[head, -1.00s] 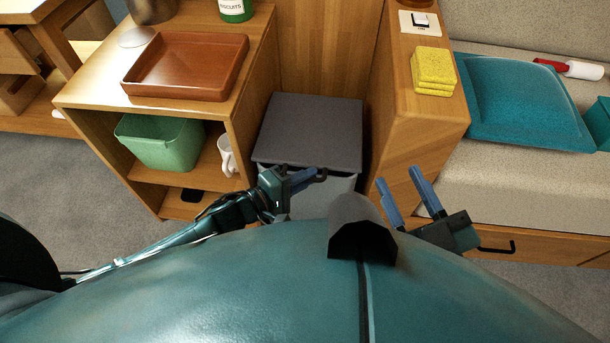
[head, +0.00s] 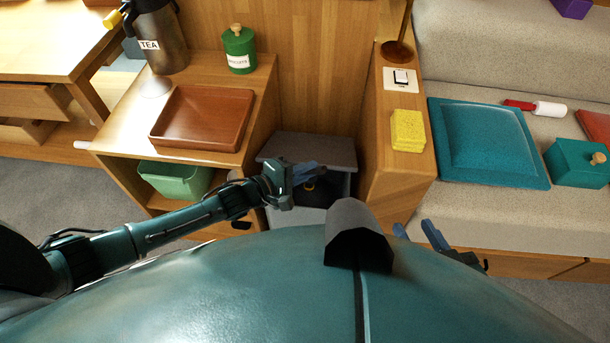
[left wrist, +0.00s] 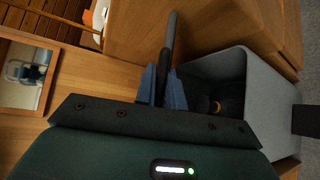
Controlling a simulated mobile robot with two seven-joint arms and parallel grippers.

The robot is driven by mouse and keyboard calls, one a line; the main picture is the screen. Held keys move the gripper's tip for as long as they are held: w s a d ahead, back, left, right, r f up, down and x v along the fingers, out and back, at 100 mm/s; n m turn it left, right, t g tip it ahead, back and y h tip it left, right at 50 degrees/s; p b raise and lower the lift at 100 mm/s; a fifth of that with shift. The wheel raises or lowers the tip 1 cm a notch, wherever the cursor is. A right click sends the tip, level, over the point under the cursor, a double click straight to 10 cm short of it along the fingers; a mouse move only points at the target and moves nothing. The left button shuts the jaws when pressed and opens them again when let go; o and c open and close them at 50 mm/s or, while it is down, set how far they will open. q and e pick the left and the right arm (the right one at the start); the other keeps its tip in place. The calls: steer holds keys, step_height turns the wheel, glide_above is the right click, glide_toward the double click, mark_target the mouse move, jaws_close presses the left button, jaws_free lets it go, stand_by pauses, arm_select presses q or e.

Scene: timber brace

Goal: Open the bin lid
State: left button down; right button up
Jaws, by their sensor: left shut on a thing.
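The dark grey bin lid (head: 312,148) is raised and tilted up at the back of the bin. In the left wrist view the lid (left wrist: 171,38) shows nearly edge-on between the blue fingers. My left gripper (head: 312,172) is shut on the lid, by its front edge as far as I can tell; it also shows in the left wrist view (left wrist: 162,86). The light grey bin (left wrist: 268,95) stands open, with a dark inside and a small orange-yellow thing in it. My right gripper (head: 415,227) is open and empty, low at the right, partly hidden by my body.
The bin stands between a shelf unit (head: 248,105) holding a brown tray (head: 203,118) and a wooden partition (head: 375,150) with a yellow sponge stack (head: 407,130). A green tub (head: 175,180) sits on the lower shelf. A teal cushion (head: 485,140) lies on the bench at right.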

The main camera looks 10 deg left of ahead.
arm_select(q)
steer(key=shift+w+r+p, duration=0.35)
steer(key=shift+w+r, duration=0.25)
steer(key=shift+r, duration=0.25)
arm_select(e)
steer(key=shift+s+d+r, duration=0.1)
steer(key=shift+d+r, duration=0.15)
steer(key=shift+r, duration=0.45)
arm_select(q)
steer(key=c, duration=1.5)
jaws_free()
arm_select(e)
steer(key=shift+f, duration=0.15)
arm_select(q)
steer(key=shift+s+a, duration=0.4)
steer(key=p+v, duration=0.2)
steer(key=v, duration=1)
steer(key=shift+r, duration=0.15)
arm_select(e)
steer(key=shift+w+a+f+m+g, duration=0.3)
steer(key=shift+a+g, duration=0.1)
steer(key=shift+a, duration=0.1)
